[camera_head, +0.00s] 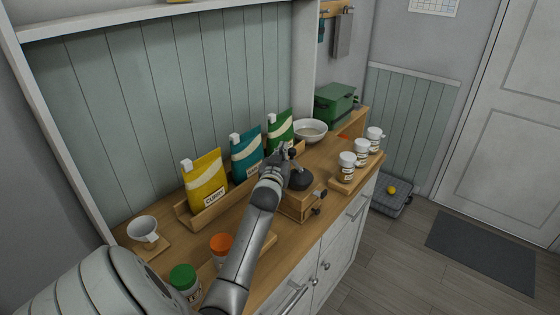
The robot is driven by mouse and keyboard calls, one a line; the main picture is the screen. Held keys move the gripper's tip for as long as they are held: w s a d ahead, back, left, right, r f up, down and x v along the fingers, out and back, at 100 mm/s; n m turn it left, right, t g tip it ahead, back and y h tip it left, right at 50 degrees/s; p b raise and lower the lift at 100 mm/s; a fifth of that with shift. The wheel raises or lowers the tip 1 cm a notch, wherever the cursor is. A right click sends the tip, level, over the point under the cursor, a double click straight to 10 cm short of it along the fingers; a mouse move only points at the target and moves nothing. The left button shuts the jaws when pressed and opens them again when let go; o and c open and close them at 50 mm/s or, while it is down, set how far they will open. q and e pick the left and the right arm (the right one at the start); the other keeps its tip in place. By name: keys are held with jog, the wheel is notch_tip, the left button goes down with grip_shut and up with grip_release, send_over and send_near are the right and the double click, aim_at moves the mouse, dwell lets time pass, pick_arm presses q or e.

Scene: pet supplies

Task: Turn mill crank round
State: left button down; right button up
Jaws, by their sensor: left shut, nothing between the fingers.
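The mill (297,207) stands on the wooden counter. It has a wooden box body with a small knob on its front and a dark metal top. Its crank is mostly hidden by my arm and gripper, and I cannot make out its handle clearly. My left gripper (287,156) is at the end of the grey arm that crosses the counter from the lower left. It is shut and empty, just above and behind the mill's top. I cannot tell whether it touches the crank. My right gripper is not in view.
Yellow (206,181), teal (248,158) and green (280,132) bags stand in a wooden rack behind. A bowl (310,131) and lidded jars (346,166) stand to the right. A white scoop cup (143,230) and orange- and green-lidded jars (184,280) are nearer left.

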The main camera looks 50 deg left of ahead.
pick_arm(q)
jog(key=shift+s+d, duration=0.1)
jog(key=v, duration=1.1)
jog(key=shift+s+d, duration=0.2)
jog(key=shift+s, duration=0.1)
jog(key=shift+d, duration=0.1)
